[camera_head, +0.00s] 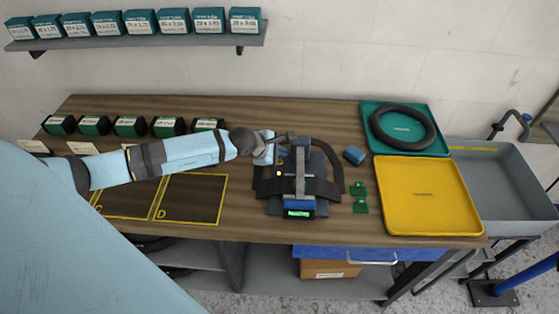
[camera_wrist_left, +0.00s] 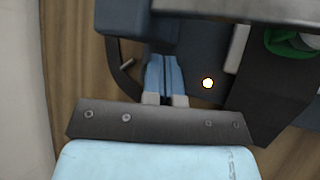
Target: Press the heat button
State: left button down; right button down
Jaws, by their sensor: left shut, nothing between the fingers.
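A dark press-like device (camera_head: 300,187) with a grey upright bar and a lit green display (camera_head: 299,213) stands on the workbench. A small bright round light (camera_head: 279,173) glows on its left part; it also shows in the left wrist view (camera_wrist_left: 208,83). I cannot read a label on it, so I cannot tell if it is the heat button. My left gripper (camera_head: 279,154) is at the device's back left. In the left wrist view its light blue fingers (camera_wrist_left: 164,62) are together and empty, pointing at the dark body, left of the light. Contact is unclear. My right gripper is not in view.
A black tube or strap curves around the device. A blue block (camera_head: 354,155) and green pieces (camera_head: 360,197) lie to its right. Beyond are a yellow tray (camera_head: 433,225), a green tray with a black tyre (camera_head: 403,127) and a grey bin (camera_head: 500,170). Labelled boxes (camera_head: 130,126) line the back left.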

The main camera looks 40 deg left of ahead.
aim_at(280, 163)
pick_arm(q)
jog(key=shift+r+p, duration=0.95)
jog(key=shift+r, duration=1.25)
